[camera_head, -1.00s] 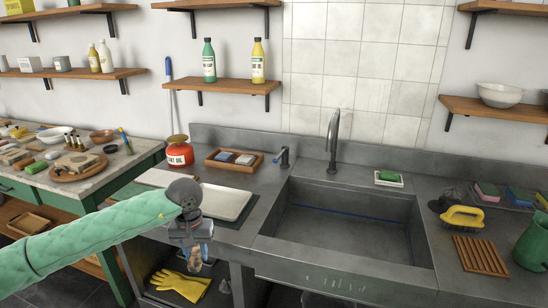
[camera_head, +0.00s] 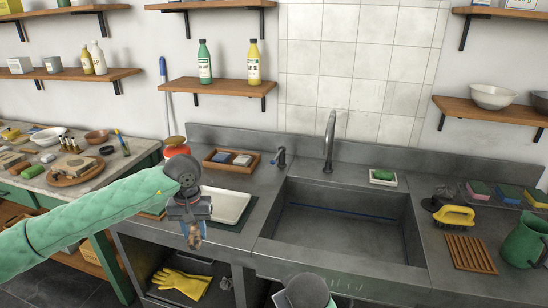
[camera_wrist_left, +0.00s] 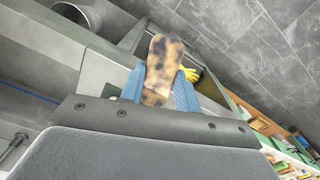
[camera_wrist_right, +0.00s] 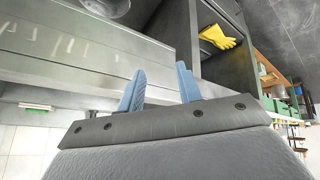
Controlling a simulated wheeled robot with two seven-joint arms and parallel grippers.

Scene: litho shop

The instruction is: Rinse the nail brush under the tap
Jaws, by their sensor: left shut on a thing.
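My left gripper (camera_head: 192,222) is shut on a tan oblong piece with dark blotches, which looks like the nail brush (camera_head: 195,238). It sticks out between the blue fingers in the left wrist view (camera_wrist_left: 163,62); its bristles cannot be made out. The gripper hangs in front of the counter, left of the sink (camera_head: 335,228). The grey tap (camera_head: 329,140) stands upright behind the basin; no water shows. My right gripper (camera_wrist_right: 160,88) is open and empty, low in front of the sink's front. In the head view only its rounded grey wrist shows at the bottom edge.
A white tray (camera_head: 228,206) lies on the counter left of the sink. A green soap on a white dish (camera_head: 383,178) sits behind the basin. A yellow-handled brush (camera_head: 453,215) and a wooden slatted rack (camera_head: 470,254) lie to the right. The basin is empty.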

